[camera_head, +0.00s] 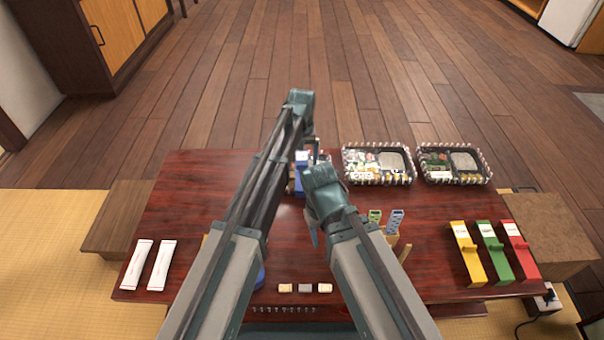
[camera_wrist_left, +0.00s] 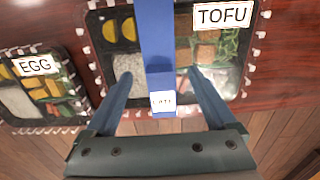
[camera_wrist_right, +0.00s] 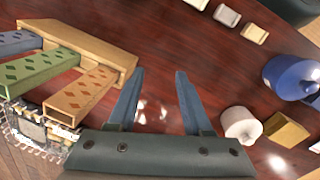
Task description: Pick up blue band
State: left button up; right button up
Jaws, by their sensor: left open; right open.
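The blue band (camera_wrist_left: 157,50) runs lengthwise over the box labelled TOFU (camera_wrist_left: 222,15) in the left wrist view, with a white label at its near end. In the head view the band (camera_head: 300,177) shows partly behind my left arm. My left gripper (camera_wrist_left: 158,75) is open, one finger on each side of the band. I cannot tell whether the fingers touch it. My right gripper (camera_wrist_right: 155,75) is open and empty above the table, beside a wooden holder (camera_wrist_right: 85,45) with patterned sleeves.
Two filled boxes (camera_head: 378,181) (camera_head: 453,182) sit at the far edge. White packets (camera_head: 137,264) lie left. A blue pot (camera_wrist_right: 290,77) and white cup (camera_wrist_right: 240,125) stand near my right gripper.

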aim_at(302, 164)
pick_arm(q)
notch_tip(302, 164, down, 3)
jog(key=shift+r+b, duration=0.1)
jog(key=shift+b, duration=0.75)
pick_arm(e)
notch_tip(302, 164, down, 3)
jog(key=shift+r, duration=0.1)
pick_arm(q)
jog(key=shift+r, duration=0.1)
pick_arm(e)
jog(key=shift+r, duration=0.1)
pick_arm(q)
jog(key=c, duration=1.4)
jog(key=shift+r, duration=0.15)
pick_arm(e)
jog(key=shift+r, duration=0.1)
pick_arm(q)
notch_tip(302, 164, up, 10)
jog(key=p, duration=1)
pick_arm(e)
notch_tip(302, 164, up, 10)
